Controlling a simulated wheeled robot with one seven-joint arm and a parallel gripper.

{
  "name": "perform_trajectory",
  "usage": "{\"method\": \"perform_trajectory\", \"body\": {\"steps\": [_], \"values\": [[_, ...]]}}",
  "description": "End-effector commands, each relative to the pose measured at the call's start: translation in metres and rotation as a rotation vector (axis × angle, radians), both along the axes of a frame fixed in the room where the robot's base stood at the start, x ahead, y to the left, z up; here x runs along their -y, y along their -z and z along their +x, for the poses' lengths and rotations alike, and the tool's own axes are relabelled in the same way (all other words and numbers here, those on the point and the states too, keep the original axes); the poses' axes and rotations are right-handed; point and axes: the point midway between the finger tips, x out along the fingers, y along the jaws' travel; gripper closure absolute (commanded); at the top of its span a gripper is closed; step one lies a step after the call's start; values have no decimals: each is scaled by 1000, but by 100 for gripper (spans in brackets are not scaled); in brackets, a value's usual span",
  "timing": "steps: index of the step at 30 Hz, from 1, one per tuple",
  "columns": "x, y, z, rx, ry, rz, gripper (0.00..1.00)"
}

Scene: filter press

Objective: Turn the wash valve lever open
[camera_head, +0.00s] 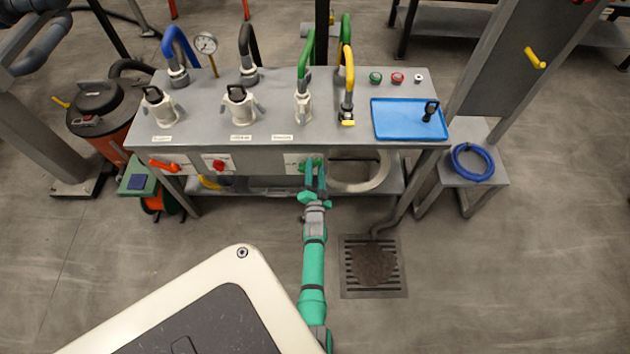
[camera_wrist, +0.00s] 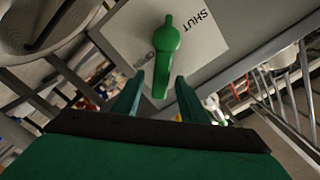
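A green valve lever (camera_wrist: 166,45) is mounted on a pale plate (camera_wrist: 205,47) on the front of the bench. In the wrist view the plate's word "SHUT" shows to the right of the lever hub. The lever's handle hangs down in that view, its end between my two fingers. My gripper (camera_wrist: 159,84) is open, with a gap visible on both sides of the handle. In the head view my gripper (camera_head: 315,178) is at the bench front, just below the green lever (camera_head: 312,161), and partly covers it.
An orange lever (camera_head: 164,166) and a red knob (camera_head: 219,164) sit further left on the bench front. A pale curved pipe (camera_head: 362,182) is close to the right of my gripper. A blue tray (camera_head: 392,126) lies on the bench top. A floor drain (camera_head: 355,285) is right of my arm.

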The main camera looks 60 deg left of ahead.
Motion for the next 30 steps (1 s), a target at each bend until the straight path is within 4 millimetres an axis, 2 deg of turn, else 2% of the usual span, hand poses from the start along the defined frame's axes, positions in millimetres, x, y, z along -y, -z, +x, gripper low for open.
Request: {"method": "perform_trajectory", "body": {"steps": [21,30], "values": [[71,1,-52,-2,1,1,61],[83,1,-59,-1,1,-2,61]]}}
